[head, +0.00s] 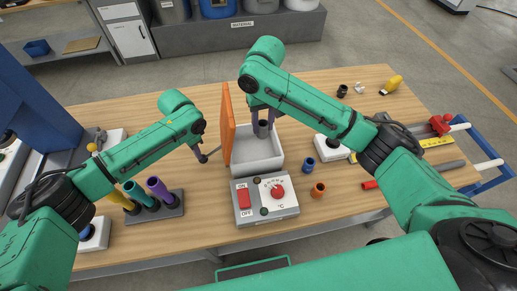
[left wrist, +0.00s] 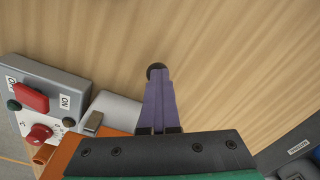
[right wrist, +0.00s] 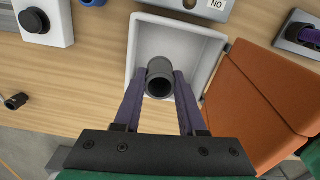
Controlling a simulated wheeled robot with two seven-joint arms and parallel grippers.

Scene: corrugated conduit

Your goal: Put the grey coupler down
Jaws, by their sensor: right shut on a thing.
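The grey coupler (right wrist: 160,78) is a short dark grey tube. My right gripper (right wrist: 158,92) is shut on it, with one finger on each side. In the head view the coupler (head: 263,129) is at the open top of a light grey box (head: 262,163); its exact height there is unclear. The box's orange lid (head: 228,125) stands open on the left side. My left gripper (head: 203,153) is left of the lid, its fingers together. In the left wrist view a dark round knob (left wrist: 155,70) shows at its fingertips; whether it is gripped is unclear.
A control box (head: 266,207) with a red switch and dial stands in front of the box. A blue ring (head: 308,164) and an orange ring (head: 319,189) lie to the right. A rack of coloured tubes (head: 154,208) stands at left.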

